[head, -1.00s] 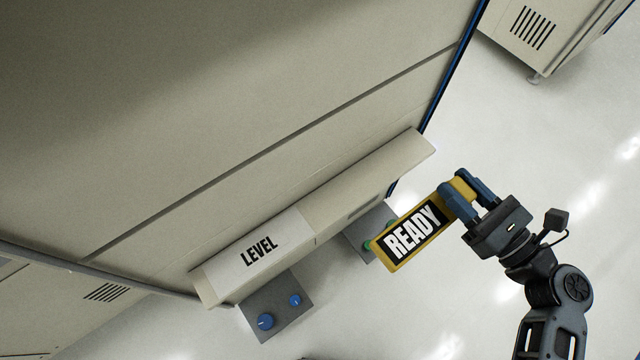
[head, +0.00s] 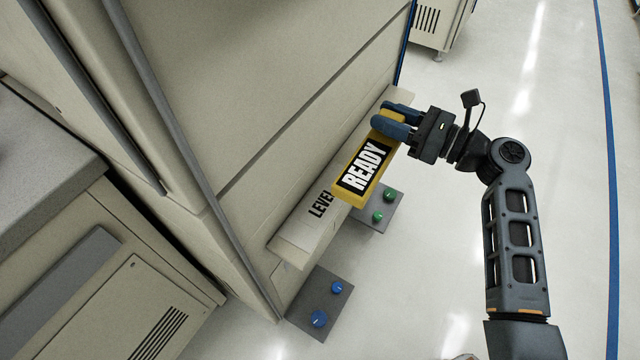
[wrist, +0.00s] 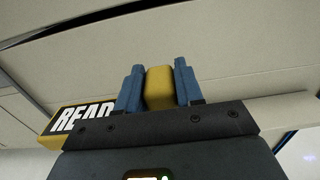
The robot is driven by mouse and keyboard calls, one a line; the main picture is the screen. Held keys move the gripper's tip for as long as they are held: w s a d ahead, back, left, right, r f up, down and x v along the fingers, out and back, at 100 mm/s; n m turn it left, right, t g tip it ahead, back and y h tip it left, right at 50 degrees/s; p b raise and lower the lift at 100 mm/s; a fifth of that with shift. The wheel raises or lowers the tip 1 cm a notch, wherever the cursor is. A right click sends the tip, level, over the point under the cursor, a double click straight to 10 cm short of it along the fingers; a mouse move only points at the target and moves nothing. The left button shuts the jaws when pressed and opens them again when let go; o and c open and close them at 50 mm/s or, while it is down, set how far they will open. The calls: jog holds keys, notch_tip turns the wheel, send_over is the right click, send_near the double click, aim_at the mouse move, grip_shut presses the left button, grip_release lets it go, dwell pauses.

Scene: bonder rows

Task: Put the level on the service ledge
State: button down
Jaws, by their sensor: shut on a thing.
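The level is a yellow bar (head: 362,172) with a black panel reading READY. My gripper (head: 392,118) has its blue fingers shut on the bar's far end. The wrist view shows the yellow bar (wrist: 159,88) between the two fingers (wrist: 158,80), with its READY panel to the left. In the head view the bar overlaps the ledge and covers the label's end. I cannot tell whether they touch.
The beige cabinet (head: 270,110) rises behind the ledge. Below the ledge are a grey plate with blue knobs (head: 320,304) and one with green knobs (head: 384,208). A grey-topped bench (head: 45,160) stands left. Clear floor lies to the right.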

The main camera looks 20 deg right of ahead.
jog(key=a+f, duration=0.2)
jog(key=a, duration=0.1)
jog(key=w+a+f+b, duration=0.1)
jog(key=a, duration=0.2)
jog(key=a+f, duration=0.2)
jog(key=a, duration=0.1)
jog(key=shift+w+f, duration=0.2)
jog(key=shift+f, duration=0.1)
jog(key=shift+f+b, duration=0.85)
jog(key=shift+f, duration=1.1)
jog(key=c, duration=0.7)
grip_release()
jog(key=shift+f, duration=0.1)
jog(key=p+v, duration=0.1)
jog(key=v, duration=1.1)
